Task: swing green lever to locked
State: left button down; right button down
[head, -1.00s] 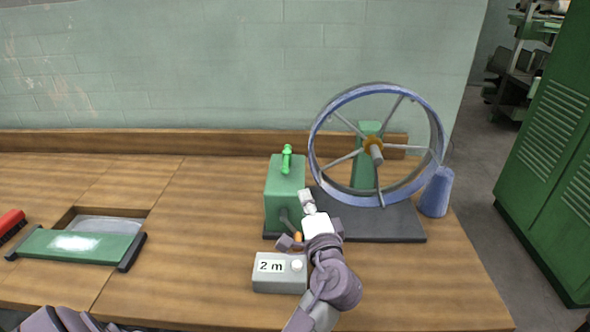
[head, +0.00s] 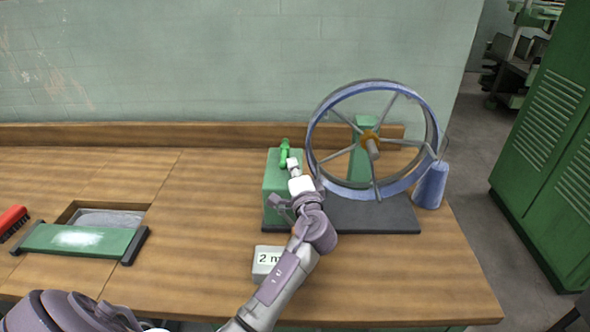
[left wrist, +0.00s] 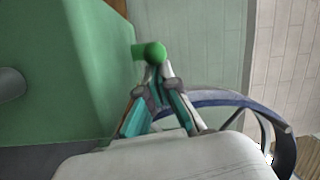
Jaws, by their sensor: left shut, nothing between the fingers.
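The bright green lever (head: 285,152) stands upright on top of the green box (head: 276,190), with its knob end up. In the left wrist view the lever's round knob (left wrist: 155,52) shows just beyond my fingertips. My left gripper (head: 292,163) is at the box's upper right edge, close to the lever; it also shows in the left wrist view (left wrist: 157,72). Its fingers are shut with nothing between them. I cannot tell whether the fingertips touch the knob. My right gripper is not in view.
The blue spoked wheel (head: 316,120) stands right of the box on a dark base (head: 375,218). A blue cone (head: 430,186) is at its right.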

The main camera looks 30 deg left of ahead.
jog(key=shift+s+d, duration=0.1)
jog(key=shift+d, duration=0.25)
pick_arm(q)
jog(key=shift+s+a+r, duration=0.1)
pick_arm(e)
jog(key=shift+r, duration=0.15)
